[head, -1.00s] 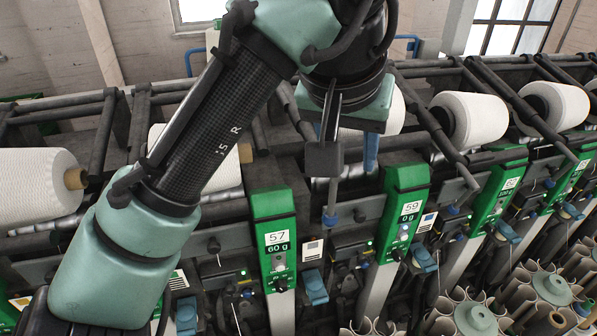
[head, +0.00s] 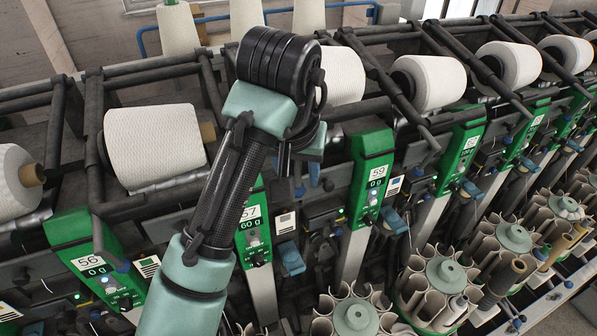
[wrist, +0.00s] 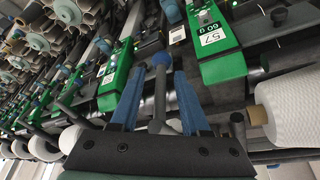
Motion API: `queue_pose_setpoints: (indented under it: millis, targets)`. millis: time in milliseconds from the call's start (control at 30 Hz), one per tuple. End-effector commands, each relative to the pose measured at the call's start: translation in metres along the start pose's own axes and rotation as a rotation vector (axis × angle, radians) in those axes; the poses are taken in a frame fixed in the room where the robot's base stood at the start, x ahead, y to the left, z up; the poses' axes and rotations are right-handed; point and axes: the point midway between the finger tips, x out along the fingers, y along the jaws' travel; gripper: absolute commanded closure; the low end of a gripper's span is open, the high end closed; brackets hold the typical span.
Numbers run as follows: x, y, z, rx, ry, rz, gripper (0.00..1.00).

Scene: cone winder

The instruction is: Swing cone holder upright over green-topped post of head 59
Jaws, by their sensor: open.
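The green-topped post of head 59 (head: 373,165) stands right of my gripper in the head view, its display reading 0 g. The cone holder's handle shows in the wrist view as a grey rod with a blue knob (wrist: 161,58). The rod lies between the two blue fingers of my open gripper (wrist: 155,85); contact cannot be told. In the head view my gripper (head: 300,170) is mostly hidden behind my wrist, between posts 57 and 59. A white cone (head: 343,78) shows behind my arm, partly hidden. The holder's upper part is hidden too.
Post 57 (head: 253,225) is close left of my gripper, partly behind my arm. Another white cone (head: 155,145) and post 56 (head: 100,265) are further left. Dark bars (head: 390,85) crowd the right. Tube magazines (head: 445,275) stand in front.

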Motion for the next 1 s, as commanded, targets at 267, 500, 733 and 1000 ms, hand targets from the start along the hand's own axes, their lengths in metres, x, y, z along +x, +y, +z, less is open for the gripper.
queue_pose_setpoints:
  millis: [267,500,733,1000]
  targets:
    - [0.0096,-0.0003,0.0002,0.0,0.0,-0.001,0.54]
    - [0.0094,-0.0001,0.0001,0.0,0.0,0.0,0.72]
    - [0.0091,0.0001,0.0,0.0,0.001,0.0,1.0]
    - [0.0088,0.0001,-0.0002,0.0,0.001,0.0,1.0]
